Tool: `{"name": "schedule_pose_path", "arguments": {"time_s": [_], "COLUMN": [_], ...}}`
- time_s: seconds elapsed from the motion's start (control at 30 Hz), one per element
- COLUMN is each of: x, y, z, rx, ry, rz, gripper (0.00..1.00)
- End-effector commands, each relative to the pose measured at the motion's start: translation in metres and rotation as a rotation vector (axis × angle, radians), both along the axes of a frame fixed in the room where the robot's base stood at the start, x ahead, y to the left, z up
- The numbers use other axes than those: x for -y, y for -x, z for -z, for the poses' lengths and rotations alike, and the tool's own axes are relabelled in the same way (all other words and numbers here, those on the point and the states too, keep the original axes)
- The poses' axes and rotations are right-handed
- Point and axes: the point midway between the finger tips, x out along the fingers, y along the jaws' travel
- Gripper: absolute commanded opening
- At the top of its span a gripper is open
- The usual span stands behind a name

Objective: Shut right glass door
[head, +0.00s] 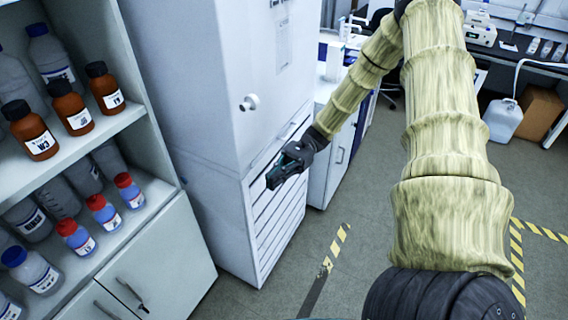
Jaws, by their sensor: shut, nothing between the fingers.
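My gripper (274,178) is at the end of my arm, which is wrapped in a yellowish sleeve. It is shut and empty, pointing left in front of the white slatted drawer unit (272,218). I cannot tell whether it touches that unit. No glass door can be clearly made out. The shelf cabinet (150,200) at the left shows bottles on its shelves, with no distinct pane or door frame visible in front of them.
A tall white cabinet (200,80) with a round knob (250,102) stands above the drawers. Brown bottles (70,105) and red-capped bottles (103,212) fill the shelves. The grey floor (365,250) is open, with yellow-black tape. A white canister (503,120) stands at the right.

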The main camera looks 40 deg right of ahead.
Motion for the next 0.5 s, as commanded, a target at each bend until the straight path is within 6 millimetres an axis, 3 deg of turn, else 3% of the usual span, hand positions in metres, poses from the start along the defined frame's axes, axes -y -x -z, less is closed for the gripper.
{"name": "schedule_pose_path", "arguments": {"time_s": [0.2, 0.5], "x": [-0.03, -0.047], "y": [0.009, 0.012], "z": [-0.003, 0.0], "rx": [-0.004, -0.003], "ry": [0.0, 0.002], "rz": [-0.001, 0.0], "gripper": [0.0, 0.0]}}
